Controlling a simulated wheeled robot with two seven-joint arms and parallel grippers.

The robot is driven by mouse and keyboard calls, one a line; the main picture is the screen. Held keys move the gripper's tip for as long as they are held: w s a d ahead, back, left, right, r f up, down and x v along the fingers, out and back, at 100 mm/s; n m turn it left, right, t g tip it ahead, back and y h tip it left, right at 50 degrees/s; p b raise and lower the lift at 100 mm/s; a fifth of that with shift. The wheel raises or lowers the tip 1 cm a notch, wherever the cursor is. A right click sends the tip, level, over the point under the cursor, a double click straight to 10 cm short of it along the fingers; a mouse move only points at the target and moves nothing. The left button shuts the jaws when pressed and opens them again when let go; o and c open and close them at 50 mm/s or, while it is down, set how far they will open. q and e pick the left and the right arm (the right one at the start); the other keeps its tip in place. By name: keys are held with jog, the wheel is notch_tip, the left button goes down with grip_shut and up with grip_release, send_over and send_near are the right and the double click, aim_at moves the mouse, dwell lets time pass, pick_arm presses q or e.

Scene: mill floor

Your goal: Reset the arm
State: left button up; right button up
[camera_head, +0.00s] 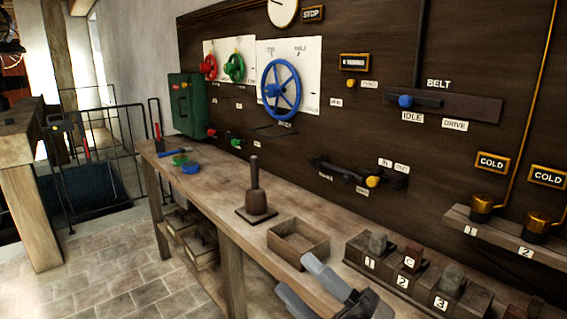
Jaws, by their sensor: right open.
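My right gripper (294,272) is at the bottom centre, above the front edge of the wooden workbench (215,185). Its two grey fingers are apart and I see nothing between them. It is just in front of an open wooden box (299,240) on the bench. My left gripper is not in view.
A wooden mallet-like tool (256,190) stands upright on the bench. Numbered wooden blocks (398,272) stand to the right. The dark panel behind carries a blue wheel (281,88), a blue-knobbed lever (405,101) and a yellow-knobbed lever (372,181). Stone floor (110,275) is open at left.

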jog(key=s+d+f+m+h, duration=0.1)
jog(key=d+f+m+h, duration=0.25)
jog(key=f+m, duration=0.25)
jog(key=s+d+f+m+t+h, duration=0.1)
jog(key=d+f+m+h, duration=0.1)
jog(key=f+m+h, duration=0.35)
jog(key=s+d+f+m+h, duration=0.1)
jog(key=d+f+m+h, duration=0.1)
jog(key=f+m+h, duration=0.35)
jog(key=s+d+f+m+g, duration=0.1)
jog(key=s+f+m+g, duration=0.1)
jog(key=f, duration=0.4)
jog(key=s+d+f+m+g+h, duration=0.1)
jog(key=s+d+f+m+g, duration=0.1)
jog(key=s+f+m, duration=0.3)
jog(key=shift+s+d+f+g, duration=0.25)
jog(key=shift+s+f+g, duration=0.15)
jog(key=shift+s, duration=0.4)
